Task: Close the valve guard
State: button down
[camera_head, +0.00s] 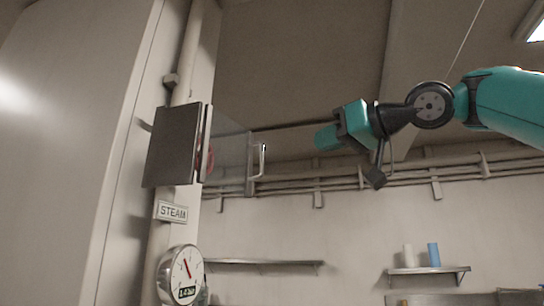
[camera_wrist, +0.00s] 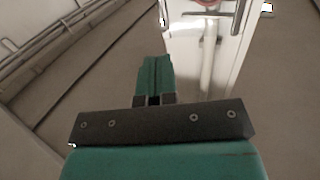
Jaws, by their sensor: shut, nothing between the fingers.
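The valve guard (camera_head: 232,160) is a clear panel standing open, swung out to the right of a grey box (camera_head: 174,147) on the wall pipe. A pale upright handle (camera_head: 261,162) is at its free edge. Part of a red valve (camera_head: 207,162) shows behind the box's edge. My gripper (camera_head: 322,138) is shut and empty, to the right of the handle and a little above it in the picture, apart from it. In the wrist view my shut fingers (camera_wrist: 154,65) point towards the pale wall column. A metal bar, probably the handle, (camera_wrist: 212,13) crosses the top there.
A STEAM sign (camera_head: 172,212) and a round gauge (camera_head: 180,275) are below the box. Pipes (camera_head: 330,178) run along the back wall. Shelves (camera_head: 262,262) are lower down, one with a blue cup (camera_head: 433,254). The air around my gripper looks clear.

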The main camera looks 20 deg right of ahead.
aim_at(263, 159)
jog(key=p+x, duration=0.1)
jog(key=x, duration=0.3)
jog(key=p+x, duration=0.1)
jog(key=x, duration=0.3)
jog(key=p+x, duration=0.1)
jog(key=x, duration=0.3)
jog(key=shift+w+a+r+p, duration=0.25)
jog(key=shift+r+p, duration=0.05)
jog(key=shift+p, duration=0.05)
jog(key=shift+w+a+f, duration=0.15)
jog(key=shift+w+a, duration=0.1)
jog(key=shift+w, duration=0.25)
